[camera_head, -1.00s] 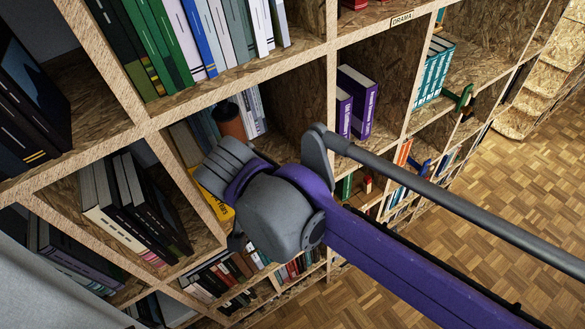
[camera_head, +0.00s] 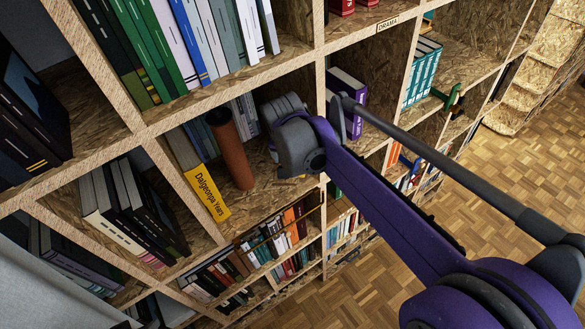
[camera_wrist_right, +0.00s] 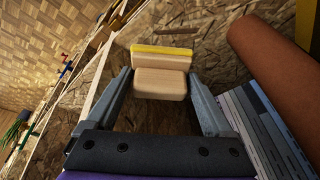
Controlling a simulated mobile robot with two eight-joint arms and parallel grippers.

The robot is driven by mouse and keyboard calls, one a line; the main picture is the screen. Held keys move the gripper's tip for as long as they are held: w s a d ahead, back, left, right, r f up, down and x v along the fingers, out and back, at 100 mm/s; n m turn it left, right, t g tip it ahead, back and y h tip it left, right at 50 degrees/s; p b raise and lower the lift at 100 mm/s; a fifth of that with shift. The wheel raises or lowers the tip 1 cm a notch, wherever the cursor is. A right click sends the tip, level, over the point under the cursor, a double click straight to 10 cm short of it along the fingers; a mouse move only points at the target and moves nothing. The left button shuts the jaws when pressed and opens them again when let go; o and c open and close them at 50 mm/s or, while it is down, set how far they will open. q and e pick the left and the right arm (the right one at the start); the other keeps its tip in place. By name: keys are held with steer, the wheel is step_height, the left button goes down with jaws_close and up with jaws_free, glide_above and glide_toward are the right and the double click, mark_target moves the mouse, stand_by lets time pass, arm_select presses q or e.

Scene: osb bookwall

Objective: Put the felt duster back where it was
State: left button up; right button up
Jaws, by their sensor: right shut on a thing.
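The felt duster (camera_wrist_right: 160,83) shows in the right wrist view as a pale wooden block with a yellow strip along its far side. My right gripper (camera_wrist_right: 161,82) is shut on it, with one finger at each side. In the head view my right arm comes in from the right, and its wrist reaches into the middle cubby, right of a brown cylinder. There the fingers and the duster are hidden behind the wrist. My left gripper is in neither view.
The brown cylinder (camera_head: 231,150) stands close beside my right gripper, also in the wrist view (camera_wrist_right: 282,85). Left of it leans a yellow book (camera_head: 206,190). An upright divider (camera_head: 319,75) and purple books (camera_head: 345,88) are to the right. The cubby floor near the cylinder is partly bare.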

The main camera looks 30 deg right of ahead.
step_height(320, 180, down, 3)
steer(key=shift+s+f, duration=0.1)
steer(key=shift+f, duration=0.05)
steer(key=shift+d+f, duration=0.15)
steer(key=shift+f, duration=0.3)
steer(key=shift+w, duration=0.2)
